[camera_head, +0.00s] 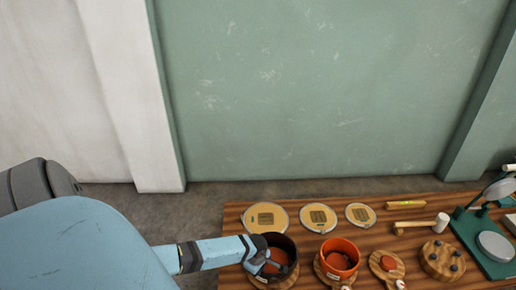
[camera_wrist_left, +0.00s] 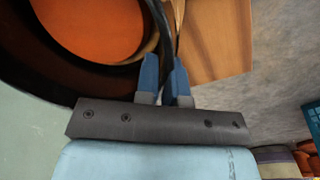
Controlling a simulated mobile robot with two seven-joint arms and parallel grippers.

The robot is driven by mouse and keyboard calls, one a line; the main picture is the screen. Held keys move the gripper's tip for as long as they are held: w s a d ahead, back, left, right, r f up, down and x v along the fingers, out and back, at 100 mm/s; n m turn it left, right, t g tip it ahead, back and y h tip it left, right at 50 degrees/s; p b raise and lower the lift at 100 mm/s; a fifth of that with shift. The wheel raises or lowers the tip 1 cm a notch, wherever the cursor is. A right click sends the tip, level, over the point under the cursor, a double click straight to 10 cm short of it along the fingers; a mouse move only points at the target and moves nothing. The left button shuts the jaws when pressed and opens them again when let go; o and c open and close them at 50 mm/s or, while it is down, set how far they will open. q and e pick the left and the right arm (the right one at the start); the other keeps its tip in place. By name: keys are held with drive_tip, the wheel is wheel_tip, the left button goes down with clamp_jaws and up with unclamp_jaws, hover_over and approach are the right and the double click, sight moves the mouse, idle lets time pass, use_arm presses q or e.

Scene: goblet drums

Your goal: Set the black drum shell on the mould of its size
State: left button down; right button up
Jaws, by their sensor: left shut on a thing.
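The black drum shell (camera_head: 282,242) is at the front of the table. It stands upright around or just above the leftmost mould; I cannot tell whether it rests on it. The mould's red-orange top (camera_head: 277,258) shows inside the shell, and part of its wooden base shows below. My left gripper (camera_head: 270,267) is shut on the shell's near wall. In the left wrist view the fingers (camera_wrist_left: 164,77) pinch the dark shell wall (camera_wrist_left: 42,65), with an orange round surface (camera_wrist_left: 95,25) inside it. My right gripper is not in view.
An orange shell (camera_head: 341,246) stands on a wooden base to the right. A smaller mould (camera_head: 388,263) has a red top. Three round drumheads (camera_head: 266,218) lie behind. A mallet (camera_head: 420,225), a wooden block with dark knobs (camera_head: 442,260) and a green stand (camera_head: 467,232) are further right.

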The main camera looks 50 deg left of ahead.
use_arm(q)
drive_tip(key=shift+f+p, duration=0.2)
drive_tip(key=shift+p, duration=0.15)
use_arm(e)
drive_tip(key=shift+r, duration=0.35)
use_arm(q)
drive_tip(key=c, duration=1.2)
unclamp_jaws()
drive_tip(key=shift+o, duration=0.2)
